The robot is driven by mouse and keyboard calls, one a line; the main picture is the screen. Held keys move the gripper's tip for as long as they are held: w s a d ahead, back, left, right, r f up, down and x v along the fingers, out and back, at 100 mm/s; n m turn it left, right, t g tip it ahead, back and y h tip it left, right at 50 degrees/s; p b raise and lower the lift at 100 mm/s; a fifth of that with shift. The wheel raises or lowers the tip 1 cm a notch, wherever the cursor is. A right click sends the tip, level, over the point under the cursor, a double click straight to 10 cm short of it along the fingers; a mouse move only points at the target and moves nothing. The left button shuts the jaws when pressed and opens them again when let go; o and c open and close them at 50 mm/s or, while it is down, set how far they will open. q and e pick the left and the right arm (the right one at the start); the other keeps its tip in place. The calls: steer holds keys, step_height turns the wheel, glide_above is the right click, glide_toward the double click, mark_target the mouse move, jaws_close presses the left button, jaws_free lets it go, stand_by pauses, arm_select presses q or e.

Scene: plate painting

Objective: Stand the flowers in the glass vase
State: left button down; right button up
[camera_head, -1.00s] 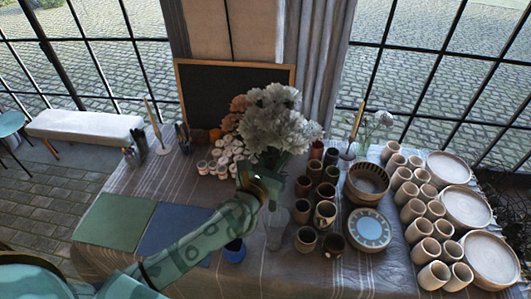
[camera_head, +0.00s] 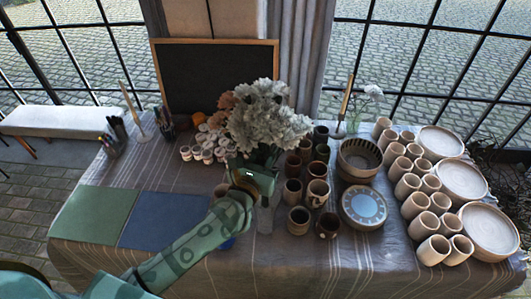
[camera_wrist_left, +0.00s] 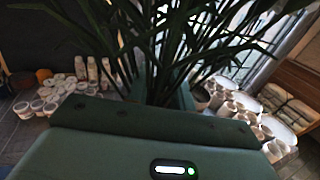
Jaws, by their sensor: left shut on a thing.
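The flowers (camera_head: 268,125), a bunch of white blooms with some orange ones at the left, stand roughly upright above the table. My left gripper (camera_head: 257,178) is shut around their stems below the blooms. In the left wrist view the dark green stems and leaves (camera_wrist_left: 175,45) rise from the gripper (camera_wrist_left: 165,98). The clear glass vase (camera_head: 266,218) shows faintly on the table, just below the gripper. Its upper part is hidden by the gripper, so I cannot tell whether the stem ends are inside it. My right gripper is not in view.
Brown cups (camera_head: 298,220) stand close right of the vase, with a patterned bowl (camera_head: 345,165) and a blue-centred plate (camera_head: 363,207) beyond. Pale cups (camera_head: 412,208) and large plates fill the right side.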

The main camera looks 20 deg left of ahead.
arm_select(q)
steer(key=shift+f+b, duration=5.15)
steer(key=shift+f, duration=0.7)
steer(key=c, duration=1.1)
jaws_free()
steer(key=shift+s, duration=0.1)
steer(key=shift+s+a+b, duration=0.2)
steer(key=shift+s+b, duration=0.15)
steer(key=shift+s, duration=2.35)
steer(key=shift+s+a+b, duration=0.25)
steer(key=shift+s+b, duration=0.05)
steer(key=shift+s, duration=2.35)
steer(key=shift+s+a+b, duration=0.2)
steer(key=shift+s+b, duration=0.15)
steer(key=shift+s, duration=2.35)
